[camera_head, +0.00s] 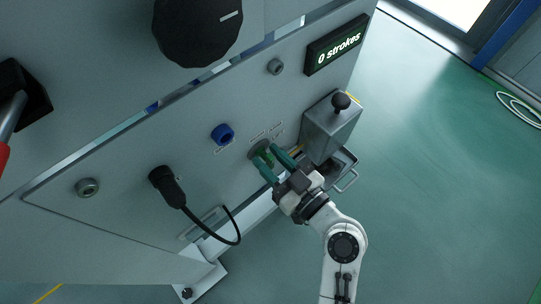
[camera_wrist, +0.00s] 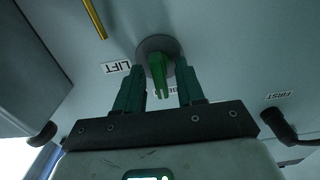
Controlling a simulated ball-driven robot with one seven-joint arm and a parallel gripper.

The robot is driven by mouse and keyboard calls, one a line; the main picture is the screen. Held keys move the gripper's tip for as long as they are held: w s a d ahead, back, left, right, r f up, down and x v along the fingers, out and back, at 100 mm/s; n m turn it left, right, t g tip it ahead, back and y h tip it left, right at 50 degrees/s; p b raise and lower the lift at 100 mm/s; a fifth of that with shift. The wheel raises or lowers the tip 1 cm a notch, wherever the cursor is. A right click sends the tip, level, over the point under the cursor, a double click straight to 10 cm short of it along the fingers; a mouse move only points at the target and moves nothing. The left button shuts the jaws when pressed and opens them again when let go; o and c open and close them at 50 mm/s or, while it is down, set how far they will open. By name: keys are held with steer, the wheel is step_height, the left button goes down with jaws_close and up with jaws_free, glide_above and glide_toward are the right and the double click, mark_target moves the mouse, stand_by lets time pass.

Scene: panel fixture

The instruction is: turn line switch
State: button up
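The line switch is a green knob (camera_wrist: 157,72) on a round grey base on the panel (camera_head: 224,90). In the head view the switch (camera_head: 262,150) is partly covered by my fingers. My gripper (camera_wrist: 160,80) has two green fingers, one on each side of the knob, with a visible gap to it on both sides in the wrist view. The gripper (camera_head: 266,157) is open and holds nothing. A "LIFT" label (camera_wrist: 116,67) is left of the switch. Another label below the knob is partly hidden by it.
A grey box with a black ball knob (camera_head: 331,128) stands close right of my gripper. A blue knob (camera_head: 223,134) and a black plug with a cable (camera_head: 168,186) are to the left. A display (camera_head: 337,45) reads "0 strokes".

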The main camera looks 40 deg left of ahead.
steer(key=shift+a, duration=0.2)
jaws_close()
stand_by(0.3)
